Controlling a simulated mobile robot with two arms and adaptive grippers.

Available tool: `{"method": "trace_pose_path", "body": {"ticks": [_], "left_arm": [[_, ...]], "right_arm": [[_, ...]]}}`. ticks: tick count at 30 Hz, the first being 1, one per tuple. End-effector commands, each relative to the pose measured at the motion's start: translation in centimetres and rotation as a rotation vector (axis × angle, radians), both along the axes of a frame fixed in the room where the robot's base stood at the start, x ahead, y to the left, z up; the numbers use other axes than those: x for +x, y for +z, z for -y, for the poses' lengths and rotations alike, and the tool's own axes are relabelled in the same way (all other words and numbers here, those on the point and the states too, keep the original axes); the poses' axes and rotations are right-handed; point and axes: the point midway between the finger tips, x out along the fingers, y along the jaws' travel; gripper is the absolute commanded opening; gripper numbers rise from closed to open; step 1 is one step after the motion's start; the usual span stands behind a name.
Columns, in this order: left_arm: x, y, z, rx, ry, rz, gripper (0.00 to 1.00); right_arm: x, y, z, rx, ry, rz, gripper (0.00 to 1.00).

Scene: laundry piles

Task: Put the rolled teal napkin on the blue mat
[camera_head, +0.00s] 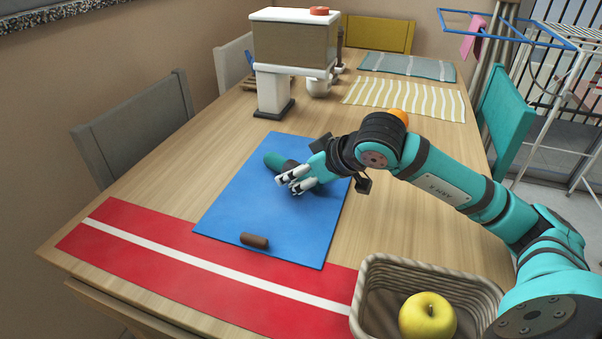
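The rolled teal napkin (276,160) is a dark teal roll lying at the far part of the blue mat (240,205). Its left end shows; the rest is partly hidden behind my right gripper. My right gripper (291,184) reaches in from the right, low over the mat, with its pale fingertips at the near side of the napkin. I cannot tell whether the fingers touch or grip it. My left gripper is not in view.
A small brown roll (254,241) lies near the mat's front edge. A red runner with a white stripe (150,245) crosses the table's front. A wicker basket (369,305) holds a yellow apple (428,317). A white-and-brown machine (293,42) stands behind the mat.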

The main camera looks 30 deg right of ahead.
Motion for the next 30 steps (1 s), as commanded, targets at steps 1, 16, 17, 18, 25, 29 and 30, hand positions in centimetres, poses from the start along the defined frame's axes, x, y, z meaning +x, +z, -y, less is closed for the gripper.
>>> {"method": "trace_pose_path", "body": {"ticks": [1,16,17,18,25,29,30], "left_arm": [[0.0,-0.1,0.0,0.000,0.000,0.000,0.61],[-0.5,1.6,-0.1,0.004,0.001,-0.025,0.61],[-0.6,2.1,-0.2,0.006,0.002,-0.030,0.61],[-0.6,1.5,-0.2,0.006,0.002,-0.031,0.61],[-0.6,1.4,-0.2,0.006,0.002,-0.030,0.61],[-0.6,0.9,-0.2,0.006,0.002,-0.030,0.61],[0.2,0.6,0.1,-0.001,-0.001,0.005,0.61]], "right_arm": [[-0.5,-1.5,0.0,-0.011,0.002,-0.040,0.57],[-0.5,0.2,0.0,-0.013,0.003,-0.038,0.57],[-0.5,0.6,0.0,-0.012,0.002,-0.038,0.57],[-1.1,0.8,0.4,-0.018,0.001,-0.033,0.57],[-4.8,4.9,1.7,-0.022,0.000,-0.025,0.57],[-6.5,6.6,2.2,-0.018,0.000,-0.024,0.57],[-6.7,6.7,2.3,-0.015,-0.001,-0.023,0.57]]}}
